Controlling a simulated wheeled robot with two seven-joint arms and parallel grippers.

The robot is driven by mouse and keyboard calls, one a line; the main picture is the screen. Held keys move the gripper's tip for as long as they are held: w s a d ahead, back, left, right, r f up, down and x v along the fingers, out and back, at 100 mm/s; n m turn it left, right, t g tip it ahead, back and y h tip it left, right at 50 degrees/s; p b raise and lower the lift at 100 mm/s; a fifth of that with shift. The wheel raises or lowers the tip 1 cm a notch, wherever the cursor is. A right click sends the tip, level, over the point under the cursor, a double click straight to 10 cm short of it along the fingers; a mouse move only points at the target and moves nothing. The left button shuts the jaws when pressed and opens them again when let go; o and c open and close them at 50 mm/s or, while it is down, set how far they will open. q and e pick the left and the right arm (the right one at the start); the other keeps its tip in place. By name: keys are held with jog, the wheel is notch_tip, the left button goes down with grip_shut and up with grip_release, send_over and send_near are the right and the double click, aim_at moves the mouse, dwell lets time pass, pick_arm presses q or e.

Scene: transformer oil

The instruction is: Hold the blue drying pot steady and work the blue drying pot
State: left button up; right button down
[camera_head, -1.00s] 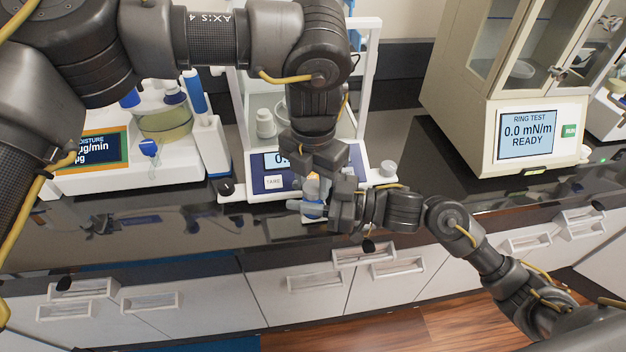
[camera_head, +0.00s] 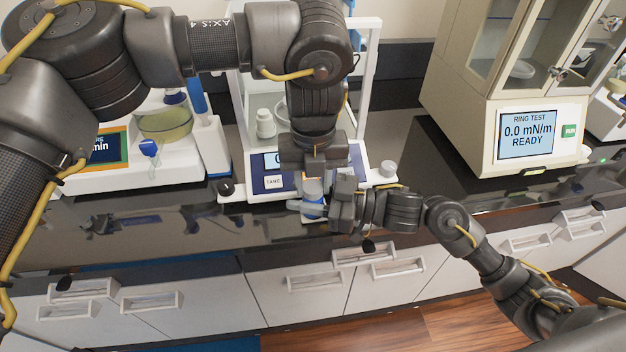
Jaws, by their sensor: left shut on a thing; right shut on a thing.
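The blue drying pot (camera_head: 312,208) stands at the front of the black bench, in front of the balance. It shows as a small clear and blue vessel, partly hidden by my grippers. My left gripper (camera_head: 314,178) comes down from above and is shut on the top of the pot. My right gripper (camera_head: 322,208) reaches in from the right, low down, and is shut on the pot's lower body. The exact contact of the fingers is too small to see well.
The balance (camera_head: 268,212) with a white bottle (camera_head: 265,122) inside stands just behind. A moisture titrator (camera_head: 180,170) is at the left. A ring test instrument (camera_head: 480,160) is at the right. The bench front edge is close, above white drawers (camera_head: 300,282).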

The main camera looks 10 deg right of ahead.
pick_arm(q)
jog(key=shift+r, duration=0.15)
jog(key=shift+r, duration=1)
notch_tip(320, 180, up, 3)
jog(key=shift+f, duration=0.1)
jog(key=shift+r, duration=0.6)
jog(key=shift+a, duration=0.1)
